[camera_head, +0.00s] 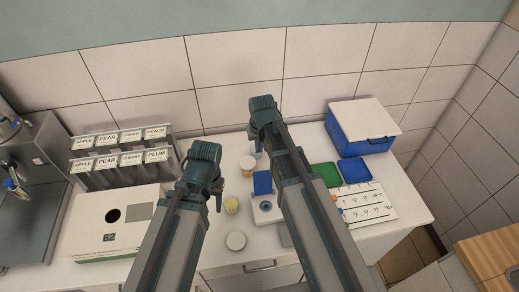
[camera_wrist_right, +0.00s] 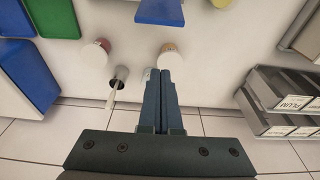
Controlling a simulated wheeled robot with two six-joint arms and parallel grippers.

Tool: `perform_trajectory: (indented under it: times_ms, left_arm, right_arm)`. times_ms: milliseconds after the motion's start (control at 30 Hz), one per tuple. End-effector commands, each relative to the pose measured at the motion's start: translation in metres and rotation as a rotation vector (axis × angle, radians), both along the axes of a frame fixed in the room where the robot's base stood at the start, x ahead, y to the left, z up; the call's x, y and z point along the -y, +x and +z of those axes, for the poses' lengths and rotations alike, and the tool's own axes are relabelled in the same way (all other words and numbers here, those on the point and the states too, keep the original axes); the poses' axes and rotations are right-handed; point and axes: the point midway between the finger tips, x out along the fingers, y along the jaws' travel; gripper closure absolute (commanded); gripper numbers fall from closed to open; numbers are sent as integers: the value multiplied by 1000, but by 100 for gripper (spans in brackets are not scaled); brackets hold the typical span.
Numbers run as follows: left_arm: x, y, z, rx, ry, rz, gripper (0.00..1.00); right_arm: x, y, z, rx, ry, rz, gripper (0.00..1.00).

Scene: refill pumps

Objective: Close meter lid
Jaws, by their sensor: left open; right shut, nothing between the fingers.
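The meter (camera_head: 266,209) is a small white box on the counter between my two arms. Its blue lid (camera_head: 262,183) stands open at its back edge, roughly upright. The lid also shows at the top of the right wrist view (camera_wrist_right: 160,11). My right gripper (camera_head: 257,146) is behind the lid, toward the wall, and apart from it. In the right wrist view its fingers (camera_wrist_right: 164,74) are shut with nothing between them. My left gripper (camera_head: 218,204) is left of the meter, near a yellowish cup, and open. My right arm hides part of the meter's right side.
A yellowish cup (camera_head: 231,205), a jar (camera_head: 247,165) and a round white lid (camera_head: 236,241) are left of the meter. Green (camera_head: 324,176) and blue (camera_head: 355,170) trays and a blue cooler (camera_head: 362,128) are right. A label rack (camera_head: 122,155) and white box (camera_head: 112,218) are left.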

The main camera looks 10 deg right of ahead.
Motion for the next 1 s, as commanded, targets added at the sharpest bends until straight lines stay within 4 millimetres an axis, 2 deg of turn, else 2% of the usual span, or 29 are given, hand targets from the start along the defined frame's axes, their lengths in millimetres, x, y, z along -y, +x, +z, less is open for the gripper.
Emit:
perform_trajectory:
  times_ms: [33, 567, 633, 733, 1000]
  left_arm:
    - [0, 0, -12, 0, 0, 1, 50]
    - [0, 0, -85, 2, 1, -5, 50]
    - [0, 0, -75, 2, 1, -5, 50]
    - [0, 0, -72, 2, 1, -4, 50]
    - [0, 0, -72, 2, 0, -4, 50]
  right_arm:
    - [0, 2, -12, 0, 0, 0, 100]
    - [0, 16, -85, 0, 0, 0, 100]
    - [1, -2, -75, -1, 0, 1, 100]
    - [0, -17, -72, 0, 0, 0, 100]
    - [0, -25, -72, 0, 0, 0, 100]
